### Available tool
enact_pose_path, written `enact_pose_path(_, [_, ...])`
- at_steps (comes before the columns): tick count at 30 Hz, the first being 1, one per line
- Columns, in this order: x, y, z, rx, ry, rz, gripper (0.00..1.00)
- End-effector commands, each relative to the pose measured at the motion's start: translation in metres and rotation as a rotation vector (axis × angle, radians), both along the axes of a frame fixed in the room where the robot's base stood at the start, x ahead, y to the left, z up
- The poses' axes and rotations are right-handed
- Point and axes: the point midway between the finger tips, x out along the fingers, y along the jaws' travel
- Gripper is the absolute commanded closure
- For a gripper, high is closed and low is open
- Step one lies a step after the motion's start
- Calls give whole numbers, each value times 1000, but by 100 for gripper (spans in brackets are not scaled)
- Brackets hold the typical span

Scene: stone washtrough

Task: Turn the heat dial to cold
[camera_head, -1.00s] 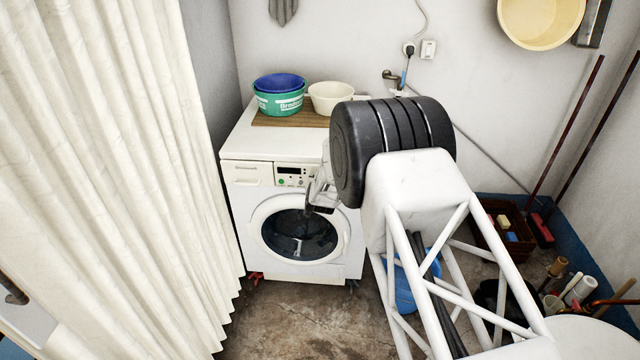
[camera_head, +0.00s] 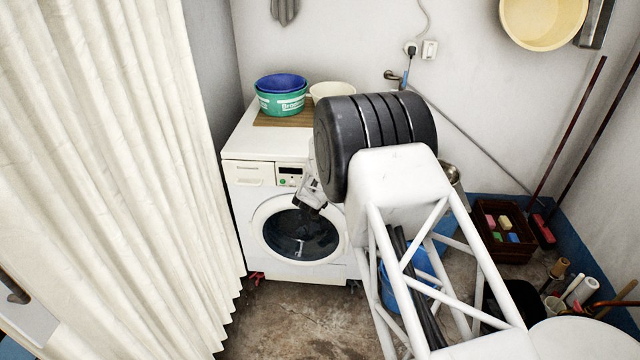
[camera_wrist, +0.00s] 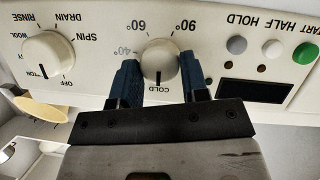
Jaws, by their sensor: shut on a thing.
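The heat dial (camera_wrist: 160,60) is a round cream knob on the washing machine's panel (camera_wrist: 95,60), marked 40°, 60°, 90° and COLD. The panel appears upside down in the wrist view. The dark mark on the dial points down in the picture, toward the COLD label (camera_wrist: 167,90). My gripper (camera_wrist: 160,77) has one blue finger on each side of the dial and is shut on it. In the head view my gripper (camera_head: 310,190) is at the front of the white washing machine (camera_head: 240,200); the dial is hidden there.
A program dial (camera_wrist: 48,58) sits beside the heat dial. On its other side are several buttons (camera_wrist: 272,48) and a dark display (camera_wrist: 255,92). A green basin (camera_head: 281,103) stands on the machine. A cream curtain (camera_head: 110,180) hangs at the left.

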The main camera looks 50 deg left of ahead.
Motion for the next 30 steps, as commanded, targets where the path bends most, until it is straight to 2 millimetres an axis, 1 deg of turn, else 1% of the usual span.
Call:
enact_pose_path(14, [1,1,2,-7,-10,0,82])
enact_pose_path(15, [1,1,2,-7,-10,0,52])
enact_pose_path(19, [1,0,1,-7,-10,0,33])
enact_pose_path(30, [-1,0,1,-8,-9,1,33])
